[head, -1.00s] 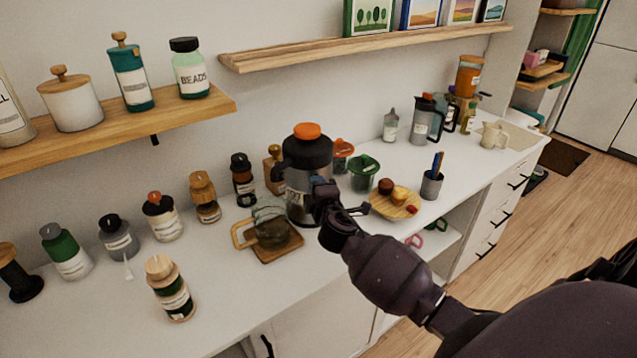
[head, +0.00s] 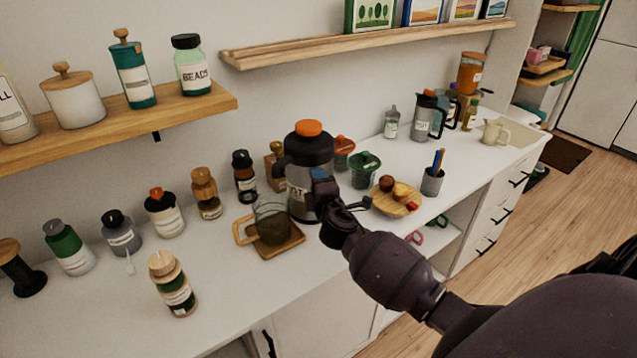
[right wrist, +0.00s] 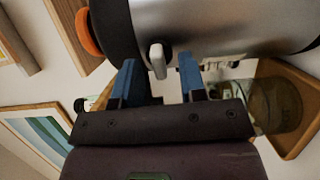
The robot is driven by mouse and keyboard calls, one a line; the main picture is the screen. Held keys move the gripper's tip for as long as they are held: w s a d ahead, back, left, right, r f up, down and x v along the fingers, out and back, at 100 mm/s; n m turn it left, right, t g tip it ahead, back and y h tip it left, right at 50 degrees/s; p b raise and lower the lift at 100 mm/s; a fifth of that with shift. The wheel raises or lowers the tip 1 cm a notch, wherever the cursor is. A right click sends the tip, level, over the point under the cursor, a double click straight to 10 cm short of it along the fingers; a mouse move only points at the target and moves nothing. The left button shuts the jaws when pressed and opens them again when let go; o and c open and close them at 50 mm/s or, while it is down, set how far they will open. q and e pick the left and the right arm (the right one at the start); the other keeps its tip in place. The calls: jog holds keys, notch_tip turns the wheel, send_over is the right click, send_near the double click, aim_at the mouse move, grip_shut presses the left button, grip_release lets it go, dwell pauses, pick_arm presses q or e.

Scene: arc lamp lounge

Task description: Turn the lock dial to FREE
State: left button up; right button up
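A metallic jug (head: 298,190) with a dark top and an orange knob (head: 308,128) stands upright on the white counter. In the right wrist view the jug (right wrist: 215,30) lies across the top, its orange part (right wrist: 88,32) at the left. A small pale tab (right wrist: 157,58), possibly the lock dial, sticks out from the jug. My right gripper (head: 318,176) is at the jug's front right side. Its blue fingers (right wrist: 158,76) are apart, with the tab at the gap between their tips; contact is not clear. No FREE marking is readable. My left gripper is not in view.
A wooden coaster (head: 284,248) with a dark glass mug (head: 271,222) is left of the jug. A green cup (head: 365,168) and a wooden plate (head: 398,207) with small items are to its right. Several bottles line the counter's left part. Shelves hang above.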

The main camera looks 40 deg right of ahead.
jog(key=v, duration=1)
jog(key=shift+s, duration=0.35)
jog(key=shift+a, duration=0.15)
jog(key=s+a+f+m+g+y, duration=0.2)
jog(key=s+f+m, duration=0.4)
jog(key=s+f, duration=0.3)
jog(key=s+a+f+m+g+y, duration=0.3)
jog(key=s+a+f+m+y, duration=0.1)
jog(key=s+f+m, duration=0.3)
jog(key=s+a+f, duration=0.1)
jog(key=s+f, duration=0.1)
jog(key=s, duration=0.1)
jog(key=shift+s+a+f, duration=0.35)
jog(key=shift+s+f, duration=0.05)
